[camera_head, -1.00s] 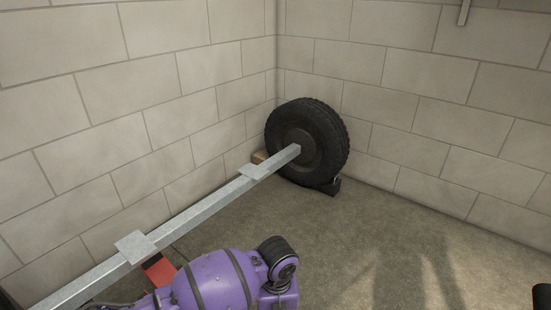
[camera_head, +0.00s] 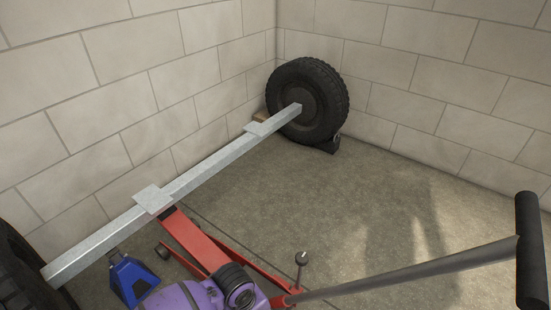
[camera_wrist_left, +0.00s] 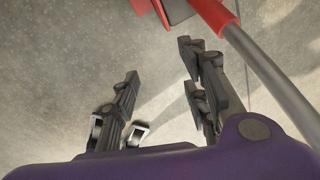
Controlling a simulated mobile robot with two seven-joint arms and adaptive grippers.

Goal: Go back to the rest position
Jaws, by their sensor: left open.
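My left arm (camera_head: 185,297) shows in purple at the bottom of the head view, in front of the red floor jack. Its gripper is hidden there. In the left wrist view my left gripper (camera_wrist_left: 161,72) is open, with nothing between its fingers. The jack's red body and grey handle (camera_wrist_left: 268,72) pass close to the right-hand fingers in that view; I cannot tell whether they touch. My right gripper is not in view.
The red floor jack (camera_head: 197,240) reaches under the metal axle beam (camera_head: 205,172); its long handle slants up to the right. A blue jack stand (camera_head: 130,277) stands under the beam. Tyres (camera_head: 312,100) are at both beam ends, one chocked. Block walls enclose the corner; floor right is open.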

